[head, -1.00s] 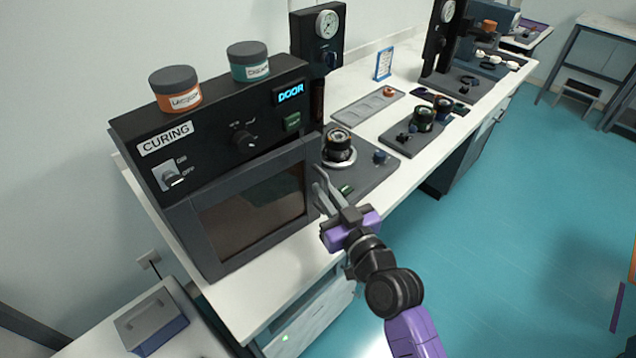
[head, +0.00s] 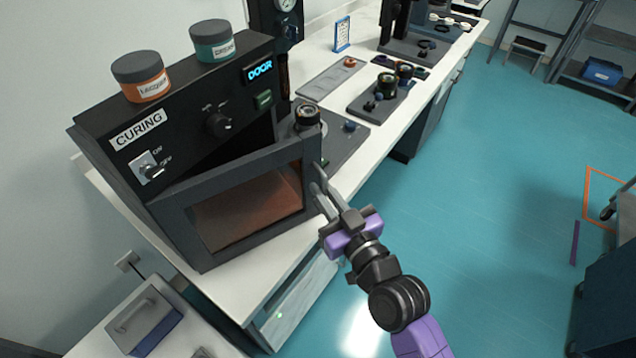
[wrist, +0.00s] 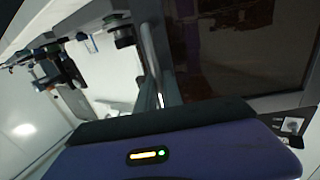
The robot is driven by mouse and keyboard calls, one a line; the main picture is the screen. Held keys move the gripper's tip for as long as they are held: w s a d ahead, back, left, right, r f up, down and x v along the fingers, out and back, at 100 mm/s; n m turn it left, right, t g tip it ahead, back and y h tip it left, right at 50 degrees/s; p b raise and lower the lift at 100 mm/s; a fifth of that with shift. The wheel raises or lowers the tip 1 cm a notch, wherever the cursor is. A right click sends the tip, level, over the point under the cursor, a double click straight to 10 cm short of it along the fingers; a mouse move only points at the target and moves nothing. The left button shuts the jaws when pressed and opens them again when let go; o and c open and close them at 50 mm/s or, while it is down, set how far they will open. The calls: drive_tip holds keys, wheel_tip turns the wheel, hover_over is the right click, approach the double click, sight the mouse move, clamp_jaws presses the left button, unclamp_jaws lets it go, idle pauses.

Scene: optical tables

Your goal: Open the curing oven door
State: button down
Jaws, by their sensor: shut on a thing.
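The curing oven (head: 184,128) is a black box labelled CURING on the white bench, with a small display reading DOOR. Its dark-framed door (head: 246,212) with a brownish window stands partly open, its right side swung out from the body and its left side close to it. My gripper (head: 322,190) is shut on the handle at the door's right edge; the fingers partly hide the handle. In the wrist view the door (wrist: 240,50) fills the right side, with the grey handle (wrist: 162,62) running down toward my gripper.
An orange jar (head: 142,80) and a teal jar (head: 213,42) stand on the oven. Optical parts on a dark plate (head: 345,138) lie right of the oven, close behind the door's edge. The teal floor (head: 480,200) right of the bench is clear near my arm.

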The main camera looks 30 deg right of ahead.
drive_tip(key=s+a+m+h+p, duration=0.2)
drive_tip(key=s+a+h, duration=0.1)
drive_tip(key=s+a, duration=0.5)
drive_tip(key=s+a+m+g+h+p, duration=0.1)
drive_tip(key=s+a+m+h+p, duration=0.1)
drive_tip(key=s+a, duration=0.6)
drive_tip(key=shift+s+h, duration=0.8)
drive_tip(key=shift+s, duration=2.75)
drive_tip(key=shift+r, duration=0.1)
drive_tip(key=c, duration=1.5)
unclamp_jaws()
